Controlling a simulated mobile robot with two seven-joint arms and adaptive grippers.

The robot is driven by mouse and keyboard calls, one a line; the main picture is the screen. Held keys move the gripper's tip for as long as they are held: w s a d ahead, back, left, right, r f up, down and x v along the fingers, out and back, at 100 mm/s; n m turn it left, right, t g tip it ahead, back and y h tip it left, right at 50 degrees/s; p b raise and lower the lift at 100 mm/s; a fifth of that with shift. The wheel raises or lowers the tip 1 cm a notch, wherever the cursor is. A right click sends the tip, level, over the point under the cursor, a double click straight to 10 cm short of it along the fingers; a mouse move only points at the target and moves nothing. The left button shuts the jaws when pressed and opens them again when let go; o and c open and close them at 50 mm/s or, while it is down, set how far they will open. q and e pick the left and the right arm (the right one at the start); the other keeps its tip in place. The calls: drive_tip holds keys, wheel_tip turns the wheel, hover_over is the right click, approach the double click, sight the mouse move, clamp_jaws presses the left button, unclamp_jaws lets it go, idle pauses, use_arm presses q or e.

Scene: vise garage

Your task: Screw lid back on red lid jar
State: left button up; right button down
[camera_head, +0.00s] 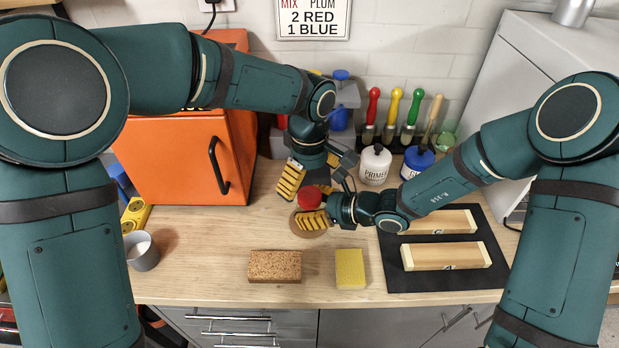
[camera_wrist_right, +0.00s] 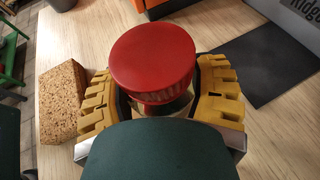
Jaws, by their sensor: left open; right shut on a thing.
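The red lid (camera_head: 310,197) sits on top of the jar, near the middle of the workbench. In the right wrist view the lid (camera_wrist_right: 152,58) looks large and roughly level; a second red band and a bit of the jar (camera_wrist_right: 178,105) show just below it. My right gripper (camera_head: 311,221) is shut around the jar body from the right, its yellow pads on both sides of it (camera_wrist_right: 165,100). My left gripper (camera_head: 308,180) is open, pointing down just above and behind the lid. Whether its pads touch the lid, and how tightly the lid sits, I cannot tell.
A cork block (camera_head: 275,266) and a yellow sponge (camera_head: 351,267) lie in front. A black mat (camera_head: 391,268) with two wooden pieces is at right. A white primer bottle (camera_head: 375,166) and a blue bottle (camera_head: 417,162) stand behind. An orange cabinet (camera_head: 165,160) stands at left.

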use_arm(q)
wheel_tip(320, 180, up, 12)
idle(0.5)
use_arm(e)
unclamp_jaws()
drive_tip(key=shift+d, duration=0.1)
drive_tip(key=v, duration=1.2)
drive_tip(key=shift+r, duration=0.1)
